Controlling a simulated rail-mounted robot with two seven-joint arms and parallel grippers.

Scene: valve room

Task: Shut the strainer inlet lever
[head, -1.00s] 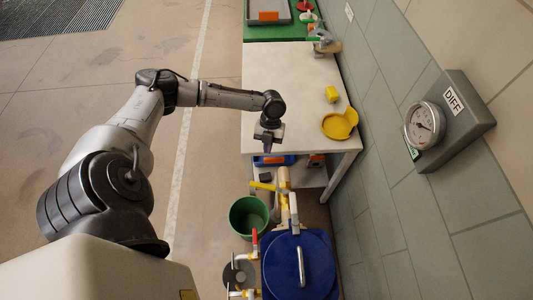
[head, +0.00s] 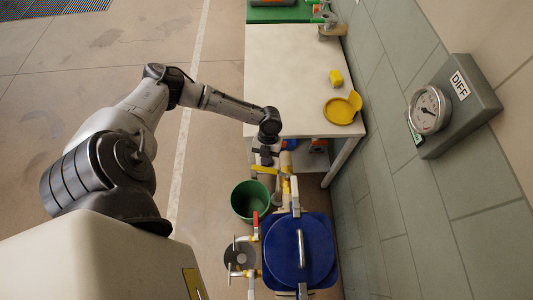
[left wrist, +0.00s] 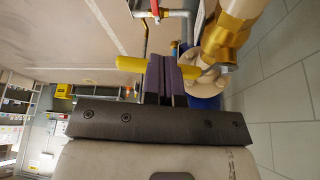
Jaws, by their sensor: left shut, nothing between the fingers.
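The yellow-handled lever (head: 264,170) sits on the pipework just beyond the blue strainer lid (head: 288,255). In the left wrist view, the yellow lever (left wrist: 131,65) runs crosswise. Its middle is hidden behind my fingers, and its metal end meets a pale pipe body with brass fittings (left wrist: 233,30). My left gripper (head: 266,158) is just above the lever in the head view. Its purple-padded fingers (left wrist: 167,75) are shut with nothing between them, and overlap the lever in the left wrist view. I cannot tell whether they touch it. My right gripper is not in view.
A red-handled lever (head: 256,222) stands on nearby pipework. A green bucket (head: 250,201) is left of the pipes. A white table (head: 290,75) holds a yellow dish (head: 340,111) and a yellow block (head: 336,78). A gauge (head: 430,109) marked DIFF is on the right wall.

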